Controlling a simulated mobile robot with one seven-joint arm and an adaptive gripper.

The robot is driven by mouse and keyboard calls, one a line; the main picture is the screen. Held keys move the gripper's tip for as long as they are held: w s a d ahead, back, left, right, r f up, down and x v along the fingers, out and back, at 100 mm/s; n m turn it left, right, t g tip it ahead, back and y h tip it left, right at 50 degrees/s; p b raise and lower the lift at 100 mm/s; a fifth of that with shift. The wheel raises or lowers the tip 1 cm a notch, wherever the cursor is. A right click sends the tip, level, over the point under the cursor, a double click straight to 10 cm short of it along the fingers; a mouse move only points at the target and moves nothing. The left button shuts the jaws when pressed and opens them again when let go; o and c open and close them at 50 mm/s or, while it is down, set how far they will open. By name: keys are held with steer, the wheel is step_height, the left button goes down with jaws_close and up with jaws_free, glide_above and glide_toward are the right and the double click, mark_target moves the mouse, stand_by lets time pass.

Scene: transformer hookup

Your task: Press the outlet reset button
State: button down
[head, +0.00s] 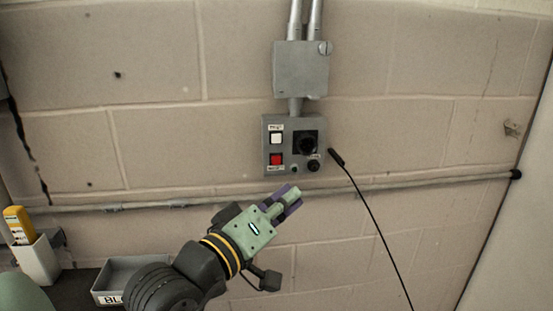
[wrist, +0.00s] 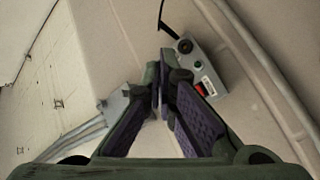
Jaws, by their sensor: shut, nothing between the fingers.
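The grey outlet box (head: 268,125) is on the brick wall. It has a white button (head: 277,138) above a red button (head: 277,160), a black socket (head: 307,143), a small green button (head: 294,168) and a black knob (head: 314,165). The labels are too small to read, so I cannot tell which button is reset. My gripper (head: 284,200) is shut and empty, below the box and apart from it in the picture. In the wrist view the shut fingers (wrist: 165,68) cover part of the box (wrist: 215,72); the red button (wrist: 200,88) and green button (wrist: 197,65) show beside them.
A grey junction box (head: 301,69) with conduits is above the outlet box. A pipe (head: 420,184) runs along the wall below. A black cable (head: 372,215) is at the right, its end beside the box. A grey bin (head: 128,268) and a yellow tool (head: 19,224) in a white holder are lower left.

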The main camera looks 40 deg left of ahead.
mark_target(276, 160)
steer(key=shift+w+a+b, duration=0.2)
steer(key=shift+w+a, duration=1.25)
steer(key=shift+a, duration=0.25)
steer(key=shift+w+a+b, duration=0.2)
steer(key=shift+w+a, duration=1.25)
steer(key=shift+a, duration=0.2)
steer(key=shift+a, duration=0.1)
steer(key=shift+w+a, duration=0.25)
steer(key=shift+w+a, duration=0.25)
steer(key=shift+a, duration=0.05)
steer(key=shift+s+d+p, duration=0.35)
steer(key=shift+s+d, duration=0.2)
steer(key=shift+d, duration=0.1)
